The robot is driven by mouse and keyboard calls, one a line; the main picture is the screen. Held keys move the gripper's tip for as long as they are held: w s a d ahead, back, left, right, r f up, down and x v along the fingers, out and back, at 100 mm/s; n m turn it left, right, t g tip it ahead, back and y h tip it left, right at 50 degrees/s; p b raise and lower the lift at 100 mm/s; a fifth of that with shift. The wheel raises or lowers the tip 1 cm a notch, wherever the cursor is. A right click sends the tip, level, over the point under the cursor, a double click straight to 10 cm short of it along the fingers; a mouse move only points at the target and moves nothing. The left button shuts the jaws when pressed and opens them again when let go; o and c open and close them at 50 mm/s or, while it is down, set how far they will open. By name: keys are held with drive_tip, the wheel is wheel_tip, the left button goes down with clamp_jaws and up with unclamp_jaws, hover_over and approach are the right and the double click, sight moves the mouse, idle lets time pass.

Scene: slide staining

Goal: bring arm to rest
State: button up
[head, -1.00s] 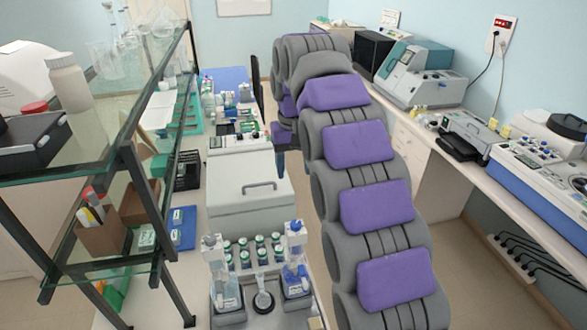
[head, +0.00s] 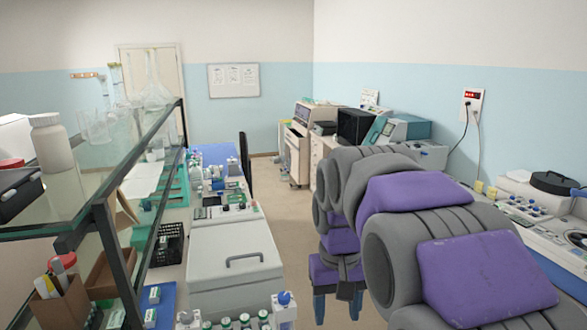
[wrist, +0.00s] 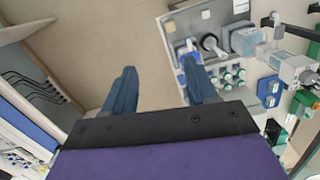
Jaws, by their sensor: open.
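My arm, grey with purple pads, fills the lower right of the head view and bends over the aisle floor. My gripper (head: 338,304) points downward at the arm's end, its blue fingers apart. In the wrist view, my gripper (wrist: 160,85) is open, with bare floor between and beyond the fingers and nothing held. The right finger shows against the edge of a tray (wrist: 192,28) with bottles and vials; I cannot tell whether they touch.
A bench with a grey lidded box (head: 235,270) and green-capped vials (head: 226,322) lies left of my arm. A glass shelf (head: 75,195) stands further left. A counter with instruments (head: 545,225) runs along the right wall. The aisle floor (head: 268,190) between them is clear.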

drive_tip(key=s+d+f+b, duration=0.3)
drive_tip(key=s+f, duration=0.7)
drive_tip(key=s, duration=0.3)
drive_tip(key=s+d+f+m+g+b, duration=0.1)
drive_tip(key=s+d+f+b, duration=0.2)
drive_tip(key=s+f, duration=0.7)
drive_tip(key=s+b, duration=0.1)
drive_tip(key=s, duration=0.2)
drive_tip(key=shift+s+b, duration=0.2)
drive_tip(key=shift+b, duration=0.1)
drive_tip(key=shift+r, duration=0.1)
drive_tip(key=shift+c, duration=0.3)
